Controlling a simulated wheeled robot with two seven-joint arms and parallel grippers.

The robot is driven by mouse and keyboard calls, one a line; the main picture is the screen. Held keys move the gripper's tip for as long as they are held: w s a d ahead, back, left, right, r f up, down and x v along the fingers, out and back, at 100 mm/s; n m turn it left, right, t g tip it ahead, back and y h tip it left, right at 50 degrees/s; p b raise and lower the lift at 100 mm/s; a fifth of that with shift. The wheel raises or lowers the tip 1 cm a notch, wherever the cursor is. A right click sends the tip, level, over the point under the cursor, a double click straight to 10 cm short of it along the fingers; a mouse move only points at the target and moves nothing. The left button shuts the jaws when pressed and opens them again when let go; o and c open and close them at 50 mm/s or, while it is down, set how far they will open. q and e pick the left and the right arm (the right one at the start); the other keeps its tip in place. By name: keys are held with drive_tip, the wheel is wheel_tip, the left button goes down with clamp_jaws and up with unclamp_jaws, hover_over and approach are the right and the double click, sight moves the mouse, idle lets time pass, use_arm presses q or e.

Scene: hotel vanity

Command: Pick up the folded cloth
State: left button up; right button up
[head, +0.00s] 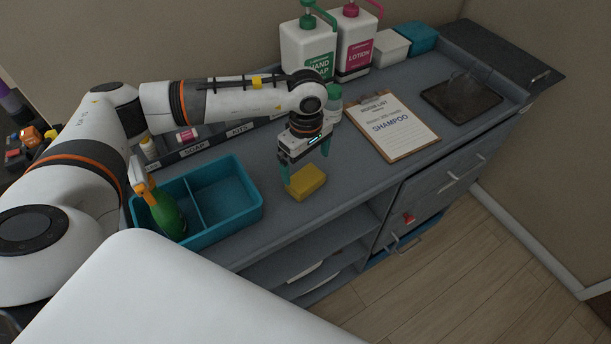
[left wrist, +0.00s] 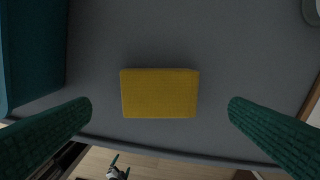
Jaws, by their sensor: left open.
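The folded cloth (head: 307,183) is a yellow, thick rectangular block lying flat on the grey counter near its front edge, right of a teal caddy. My left gripper (head: 306,168) is above it, pointing down, with its teal fingers apart. In the left wrist view the cloth (left wrist: 159,94) lies between the two open fingers (left wrist: 160,106), with a gap on each side. Nothing is held.
The two-compartment teal caddy (head: 254,206) holds a green spray bottle (head: 168,215) in its left compartment. A clipboard (head: 393,126) lies to the right. Soap (head: 306,52) and lotion (head: 355,45) pump bottles stand at the back. A dark tray (head: 462,101) is at far right. Counter around the cloth is clear.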

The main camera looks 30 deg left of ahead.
sight(305, 178)
use_arm(q)
drive_tip(key=shift+f, duration=0.25)
wheel_tip(305, 178, down, 4)
drive_tip(key=p, duration=0.3)
drive_tip(key=shift+s+f, duration=0.15)
drive_tip(key=shift+f, duration=0.45)
